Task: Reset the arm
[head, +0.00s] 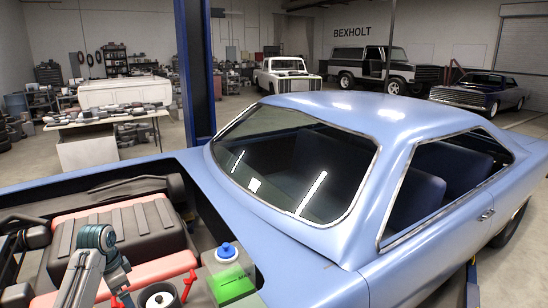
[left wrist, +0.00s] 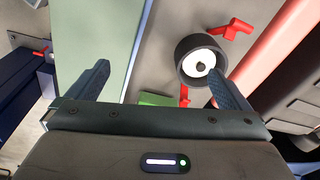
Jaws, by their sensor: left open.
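My left arm (head: 92,255) comes up from the bottom left of the head view, over the open engine bay of the blue car. Its fingertips cannot be made out there. In the left wrist view my left gripper (left wrist: 160,76) is open, with its two dark fingers wide apart and nothing between them held. A black ring-shaped part with a white centre (left wrist: 203,60) lies beyond the right finger; it also shows at the bottom of the head view (head: 158,298). My right gripper is in neither view.
The bay holds a dark ribbed engine cover (head: 120,232), red covers (head: 160,268), a blue-capped reservoir (head: 227,252) and a green block (head: 232,284). Red levers (left wrist: 232,28) sit by the ring. The car body (head: 330,120) fills the right. A blue post (head: 195,70) stands behind.

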